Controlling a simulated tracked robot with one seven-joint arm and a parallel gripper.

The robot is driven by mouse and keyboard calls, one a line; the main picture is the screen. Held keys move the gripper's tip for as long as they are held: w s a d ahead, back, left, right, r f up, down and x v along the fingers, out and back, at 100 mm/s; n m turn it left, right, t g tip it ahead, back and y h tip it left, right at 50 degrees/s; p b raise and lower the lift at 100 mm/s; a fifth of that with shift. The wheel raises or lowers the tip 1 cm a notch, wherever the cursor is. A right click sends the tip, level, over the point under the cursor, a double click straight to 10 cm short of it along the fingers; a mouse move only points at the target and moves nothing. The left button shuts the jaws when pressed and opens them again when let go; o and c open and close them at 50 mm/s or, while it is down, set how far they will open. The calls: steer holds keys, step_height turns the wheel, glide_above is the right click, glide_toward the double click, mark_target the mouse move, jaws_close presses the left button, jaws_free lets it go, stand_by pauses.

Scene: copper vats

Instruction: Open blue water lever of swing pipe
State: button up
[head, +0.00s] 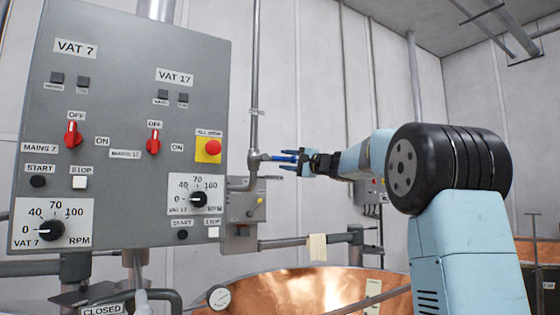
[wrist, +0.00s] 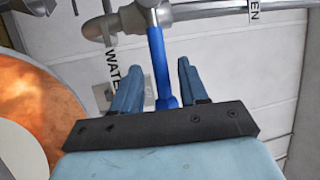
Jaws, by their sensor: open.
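The blue water lever (wrist: 159,65) shows in the wrist view, running from a grey metal valve on the pipe (wrist: 205,10) down between my gripper's fingers. My gripper (wrist: 155,80) is open, with one finger on each side of the lever and gaps visible to both. In the head view the blue lever (head: 283,158) points right from the valve (head: 255,158) on the vertical pipe (head: 255,90). My gripper (head: 291,162) is at the lever's right end there. A "WATER" label (wrist: 112,72) is partly hidden behind the left finger.
A grey control panel (head: 120,110) with red switches, dials and a red stop button fills the left of the head view. A copper vat (head: 300,290) lies below the lever. A horizontal pipe (head: 285,243) runs between them. A white wall stands behind.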

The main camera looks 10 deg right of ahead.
mark_target(286, 160)
steer(key=shift+x, duration=1.65)
steer(key=shift+f, duration=0.1)
jaws_close()
